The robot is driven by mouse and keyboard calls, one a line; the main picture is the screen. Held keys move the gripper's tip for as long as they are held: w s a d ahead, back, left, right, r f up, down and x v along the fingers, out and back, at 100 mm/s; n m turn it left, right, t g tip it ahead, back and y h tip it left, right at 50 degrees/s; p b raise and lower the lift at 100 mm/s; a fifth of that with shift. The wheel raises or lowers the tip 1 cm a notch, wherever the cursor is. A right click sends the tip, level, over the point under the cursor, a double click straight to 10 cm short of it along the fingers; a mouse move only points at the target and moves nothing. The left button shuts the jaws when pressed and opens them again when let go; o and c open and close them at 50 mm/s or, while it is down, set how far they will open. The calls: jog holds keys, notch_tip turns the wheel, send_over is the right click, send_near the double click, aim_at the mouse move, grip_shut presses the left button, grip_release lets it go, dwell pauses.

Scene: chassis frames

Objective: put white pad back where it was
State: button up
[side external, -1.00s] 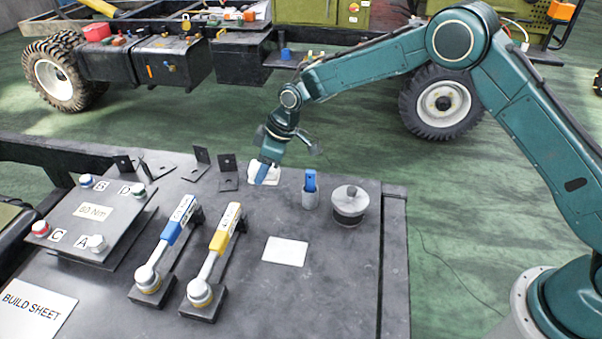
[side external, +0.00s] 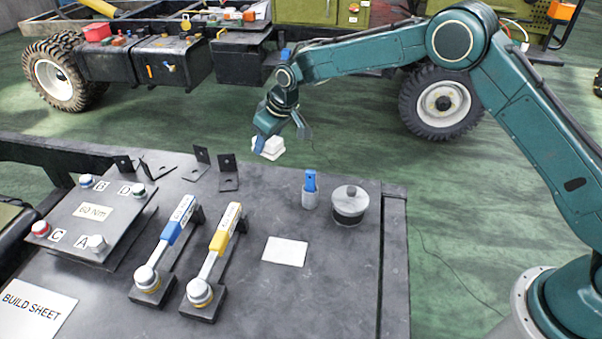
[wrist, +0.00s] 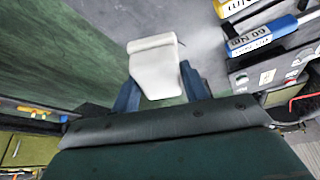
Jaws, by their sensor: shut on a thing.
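The white pad (side external: 270,146) is a small pale block. My gripper (side external: 265,143) is shut on it and holds it in the air by the table's far edge in the side view. In the wrist view the pad (wrist: 154,60) sits between the two blue fingers of my gripper (wrist: 158,88), which partly hide its sides. A flat white rectangle (side external: 285,251) lies on the dark table (side external: 330,285), well apart from the held pad; I cannot tell whether it is a card or a marking.
A blue-handled item in a grey cup (side external: 310,198) and a round dark canister (side external: 349,208) stand right of the middle. Two wrenches, blue (side external: 172,233) and yellow (side external: 219,242), lie left. Black brackets (side external: 228,172) stand at the far edge. The table's right front is clear.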

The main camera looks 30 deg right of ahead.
notch_tip(320, 180, down, 18)
jog(key=shift+r, duration=0.2)
dwell(0.7)
jog(key=shift+f, duration=0.1)
jog(key=o, duration=1)
jog(key=shift+c, duration=0.2)
jog(key=v, duration=1.2)
